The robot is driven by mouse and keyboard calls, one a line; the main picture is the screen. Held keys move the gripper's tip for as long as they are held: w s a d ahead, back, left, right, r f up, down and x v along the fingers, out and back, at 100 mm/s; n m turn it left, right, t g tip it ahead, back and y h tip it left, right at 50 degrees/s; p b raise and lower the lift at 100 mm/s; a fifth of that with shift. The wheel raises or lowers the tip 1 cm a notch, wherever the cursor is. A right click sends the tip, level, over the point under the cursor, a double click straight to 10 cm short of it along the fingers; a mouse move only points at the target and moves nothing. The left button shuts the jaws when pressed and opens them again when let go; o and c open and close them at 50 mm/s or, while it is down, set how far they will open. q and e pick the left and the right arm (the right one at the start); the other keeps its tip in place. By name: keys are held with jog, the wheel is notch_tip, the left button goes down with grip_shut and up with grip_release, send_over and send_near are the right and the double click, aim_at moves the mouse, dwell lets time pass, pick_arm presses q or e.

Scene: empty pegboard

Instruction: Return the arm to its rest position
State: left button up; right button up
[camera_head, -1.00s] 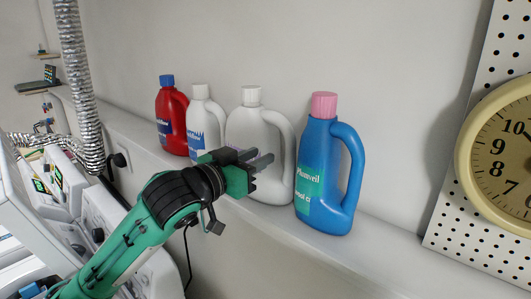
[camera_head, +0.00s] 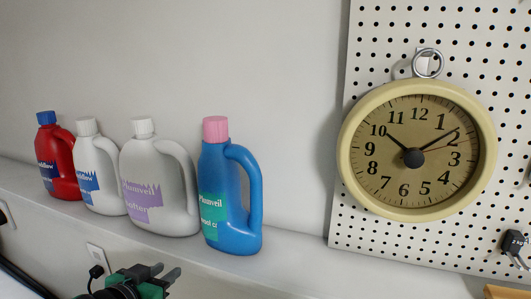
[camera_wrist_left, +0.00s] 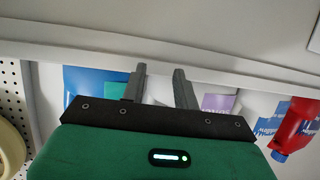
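My left gripper (camera_head: 168,271) is at the bottom of the head view, in front of and below the shelf with the bottles. Its two dark fingers stand apart. In the left wrist view the gap between the fingers (camera_wrist_left: 160,72) is empty. Most of my left arm is out of the head view. My right gripper is in neither view.
A red bottle (camera_head: 63,165), a small white bottle (camera_head: 99,170), a larger white bottle (camera_head: 148,185) and a blue bottle (camera_head: 214,185) stand on the shelf (camera_head: 300,268). A round clock (camera_head: 400,195) hangs on the white pegboard (camera_head: 350,245).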

pick_arm(q)
jog(key=s+f+g+y, duration=0.1)
jog(key=s+f+g, duration=0.2)
jog(key=s+f, duration=0.45)
jog(key=s+f+g+y, duration=0.15)
jog(key=s+f, duration=0.35)
jog(key=f, duration=0.6)
jog(key=s+f+n+g, duration=0.1)
jog(key=s+f+g, duration=0.65)
jog(key=s, duration=0.75)
notch_tip(320, 180, down, 36)
jog(key=b, duration=0.3)
jog(key=s+a+f+y+b, duration=0.1)
jog(key=s+a+f+b, duration=0.2)
jog(key=s+f, duration=1.5)
notch_tip(320, 180, down, 4)
jog(key=shift+s+a+f+g, duration=0.1)
jog(key=shift+s+a+g, duration=0.25)
jog(key=shift+a, duration=0.3)
